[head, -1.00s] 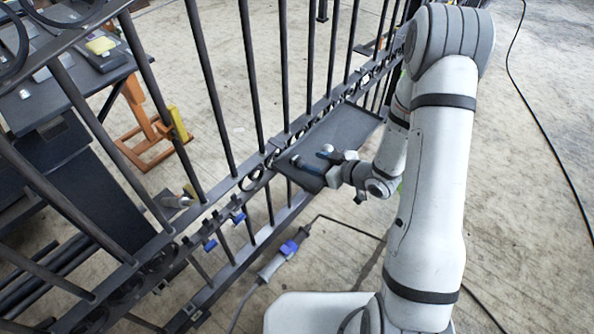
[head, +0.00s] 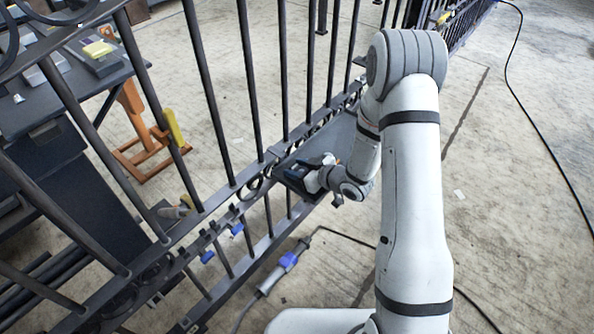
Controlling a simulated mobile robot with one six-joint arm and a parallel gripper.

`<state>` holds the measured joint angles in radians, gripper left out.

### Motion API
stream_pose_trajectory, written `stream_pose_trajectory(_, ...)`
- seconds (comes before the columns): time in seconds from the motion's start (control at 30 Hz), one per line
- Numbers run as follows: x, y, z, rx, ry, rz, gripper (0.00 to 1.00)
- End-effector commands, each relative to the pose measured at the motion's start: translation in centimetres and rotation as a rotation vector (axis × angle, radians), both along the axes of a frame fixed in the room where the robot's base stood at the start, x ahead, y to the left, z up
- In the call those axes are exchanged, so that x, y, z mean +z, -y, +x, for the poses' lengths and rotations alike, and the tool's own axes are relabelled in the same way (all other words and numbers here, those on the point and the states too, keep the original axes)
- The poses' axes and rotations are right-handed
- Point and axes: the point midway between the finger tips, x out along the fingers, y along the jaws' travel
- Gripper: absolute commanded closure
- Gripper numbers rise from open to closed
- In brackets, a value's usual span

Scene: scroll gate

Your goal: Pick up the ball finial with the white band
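My gripper (head: 296,170) is low over the near-left end of a dark grey tray (head: 338,138) fixed along the gate (head: 248,180). My wrist and arm come in from the right and cover much of the tray. I cannot make out a ball finial with a white band; any finial there is hidden behind the gripper or too small to tell. The fingertips are small and dark against the tray, so I cannot tell whether they are open or shut, or hold anything.
The gate's upright bars stand close beside the tray on its left. Blue clamps (head: 237,229) sit on the lower rails. A grinder-like tool (head: 289,261) with a cord lies below. A dark workbench (head: 75,85) and orange stand (head: 140,130) are behind the gate.

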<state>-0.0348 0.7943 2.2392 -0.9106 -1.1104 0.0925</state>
Motion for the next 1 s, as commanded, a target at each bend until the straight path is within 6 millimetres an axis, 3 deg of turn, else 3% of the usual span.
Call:
stream_pose_trajectory(0.5,0.0,0.0,0.0,0.001,0.0,0.0,1.0)
stream_pose_trajectory(0.8,0.4,-0.1,0.0,0.001,0.001,0.0,1.0)
stream_pose_trajectory(1.0,3.8,0.0,0.0,0.001,0.004,-0.001,1.0)
